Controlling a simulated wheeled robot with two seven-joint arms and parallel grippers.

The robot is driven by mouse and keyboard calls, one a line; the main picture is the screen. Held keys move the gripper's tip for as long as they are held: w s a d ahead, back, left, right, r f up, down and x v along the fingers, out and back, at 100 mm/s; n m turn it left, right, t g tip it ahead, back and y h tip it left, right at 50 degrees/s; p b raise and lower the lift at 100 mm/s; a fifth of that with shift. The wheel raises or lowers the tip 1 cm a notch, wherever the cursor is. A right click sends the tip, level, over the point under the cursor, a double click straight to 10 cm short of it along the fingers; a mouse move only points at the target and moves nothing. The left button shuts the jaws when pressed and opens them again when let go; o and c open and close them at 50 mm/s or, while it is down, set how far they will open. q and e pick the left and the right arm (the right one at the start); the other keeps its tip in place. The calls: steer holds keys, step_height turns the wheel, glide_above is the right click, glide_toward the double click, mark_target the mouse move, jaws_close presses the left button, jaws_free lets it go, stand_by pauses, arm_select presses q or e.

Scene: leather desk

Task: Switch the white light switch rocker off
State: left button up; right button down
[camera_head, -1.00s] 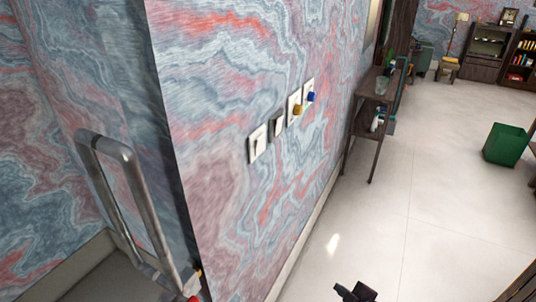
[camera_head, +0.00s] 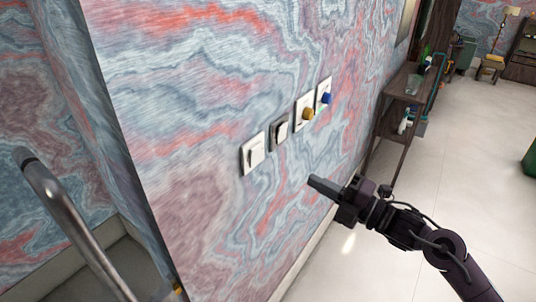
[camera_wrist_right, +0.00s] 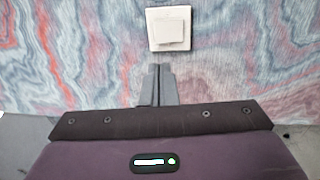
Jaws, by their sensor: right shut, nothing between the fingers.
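The white light switch (camera_head: 253,153) is mounted on the marbled wall, at the left end of a row of wall fittings. It also shows in the right wrist view (camera_wrist_right: 169,28), with its square rocker tilted inside the frame, straight beyond my fingertips. My right gripper (camera_head: 314,182) is shut and empty. It points toward the wall, right of the white switch and lower in the head view. In the right wrist view its closed fingers (camera_wrist_right: 157,70) end just below the switch, apart from it. My left gripper is not in view.
Right of the white switch are a dark switch (camera_head: 279,131), a yellow knob (camera_head: 308,113) and a blue knob (camera_head: 326,98) on plates. A metal rail (camera_head: 75,220) stands at the left. A dark shelf table (camera_head: 405,92) stands along the wall; the floor right of it is clear.

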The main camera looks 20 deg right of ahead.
mark_target(258, 149)
steer(key=p+x, duration=0.6)
steer(key=x, duration=0.7)
steer(key=shift+w+d+r+p, duration=0.1)
steer(key=shift+w+r+p, duration=0.1)
steer(key=shift+p, duration=0.1)
steer(key=shift+w+a+f, duration=0.2)
steer(key=shift+w+a, duration=0.1)
steer(key=shift+w+a+f+b, duration=0.1)
steer(key=shift+w+b, duration=0.05)
steer(key=shift+b, duration=0.3)
steer(key=shift+r, duration=0.25)
